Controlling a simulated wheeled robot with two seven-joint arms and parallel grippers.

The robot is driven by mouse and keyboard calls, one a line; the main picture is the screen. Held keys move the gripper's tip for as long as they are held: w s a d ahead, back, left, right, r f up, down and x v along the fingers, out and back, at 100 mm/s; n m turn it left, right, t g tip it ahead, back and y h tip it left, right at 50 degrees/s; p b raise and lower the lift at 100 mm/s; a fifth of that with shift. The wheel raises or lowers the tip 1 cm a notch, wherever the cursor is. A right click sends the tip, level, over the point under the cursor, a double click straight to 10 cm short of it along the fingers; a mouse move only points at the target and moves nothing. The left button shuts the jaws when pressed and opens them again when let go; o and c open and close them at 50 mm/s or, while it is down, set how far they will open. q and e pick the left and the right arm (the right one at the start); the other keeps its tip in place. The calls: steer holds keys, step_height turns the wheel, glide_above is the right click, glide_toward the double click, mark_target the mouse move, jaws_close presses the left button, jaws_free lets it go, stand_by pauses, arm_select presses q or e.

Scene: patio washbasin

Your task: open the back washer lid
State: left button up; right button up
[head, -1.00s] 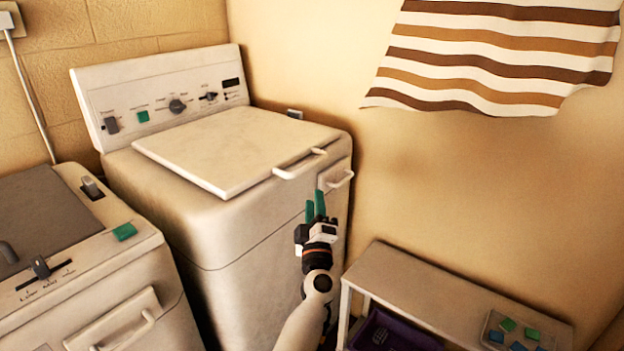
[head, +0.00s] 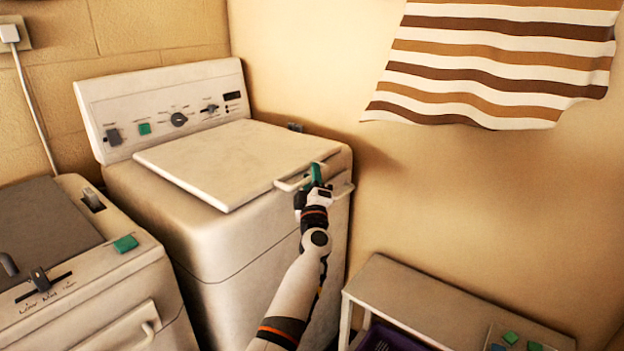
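The back washer (head: 235,240) stands in the corner, with its control panel (head: 165,112) at the rear. Its pale lid (head: 225,158) lies down over the top. A white bar handle (head: 290,184) projects from the lid's front right edge. The gripper body hides part of the handle area, and I cannot tell whether the fingers are closed on the bar.
A second washer (head: 120,275) with a grey lid (head: 40,235) stands at the front left. A low shelf bench (head: 440,305) is at the lower right, with a purple bin (head: 385,340) under it. A striped cloth (head: 490,65) hangs on the right wall.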

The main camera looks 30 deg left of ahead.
arm_select(q)
jaws_close()
